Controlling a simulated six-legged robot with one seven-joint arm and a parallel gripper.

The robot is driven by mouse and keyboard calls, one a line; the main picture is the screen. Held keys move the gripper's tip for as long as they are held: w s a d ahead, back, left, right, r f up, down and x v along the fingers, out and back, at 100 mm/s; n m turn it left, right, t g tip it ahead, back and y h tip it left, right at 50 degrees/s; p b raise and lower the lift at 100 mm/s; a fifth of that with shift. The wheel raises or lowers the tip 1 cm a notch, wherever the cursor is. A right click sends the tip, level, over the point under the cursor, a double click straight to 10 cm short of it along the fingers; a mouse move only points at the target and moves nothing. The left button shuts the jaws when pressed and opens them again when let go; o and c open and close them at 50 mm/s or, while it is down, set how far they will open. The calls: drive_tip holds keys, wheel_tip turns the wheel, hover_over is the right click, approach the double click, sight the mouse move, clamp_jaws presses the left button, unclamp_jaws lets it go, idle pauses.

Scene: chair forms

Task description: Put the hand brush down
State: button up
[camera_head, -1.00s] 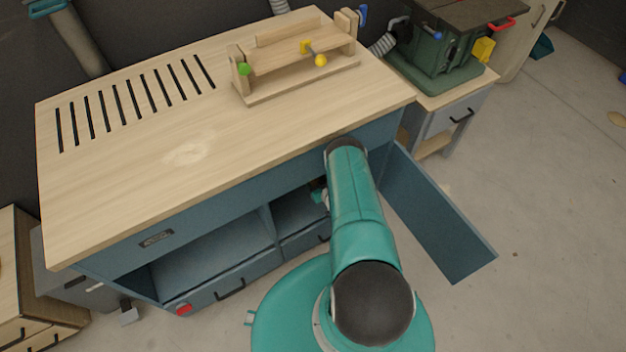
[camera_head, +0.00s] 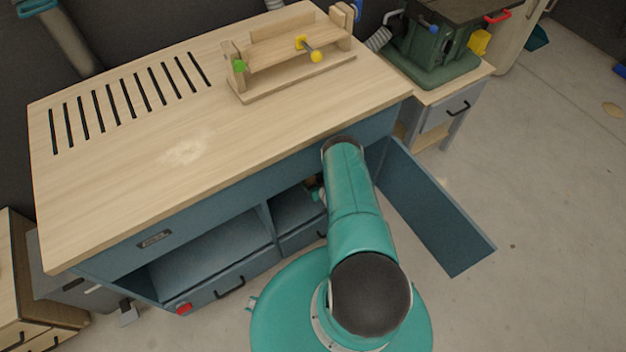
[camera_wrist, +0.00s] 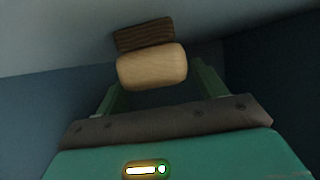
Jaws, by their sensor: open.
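The hand brush (camera_wrist: 152,67), a pale rounded wooden piece with a brown bristle block behind it, shows in the wrist view just beyond and between my fingers. My gripper (camera_wrist: 157,84) is open, with a green finger on each side of the brush. Whether either finger touches it I cannot tell. They are inside the blue workbench cabinet (camera_head: 211,246), near a light grey surface (camera_wrist: 60,35) and blue walls. In the head view my arm reaches into the right-hand compartment, and the bench top and arm hide the gripper and most of that space.
An open blue door (camera_head: 436,208) stands right of my arm. The wooden bench top (camera_head: 130,190) overhangs the compartments and carries a wooden jig (camera_head: 290,62). The left compartment (camera_head: 205,255) looks empty. A green machine (camera_head: 435,50) stands at the back right.

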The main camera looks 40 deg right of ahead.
drive_tip(key=shift+r, duration=0.1)
drive_tip(key=shift+s+r, duration=0.15)
drive_tip(key=shift+s, duration=0.1)
drive_tip(key=v, duration=1.1)
drive_tip(key=shift+s, duration=0.2)
drive_tip(key=shift+w+r, duration=0.1)
drive_tip(key=shift+r, duration=0.05)
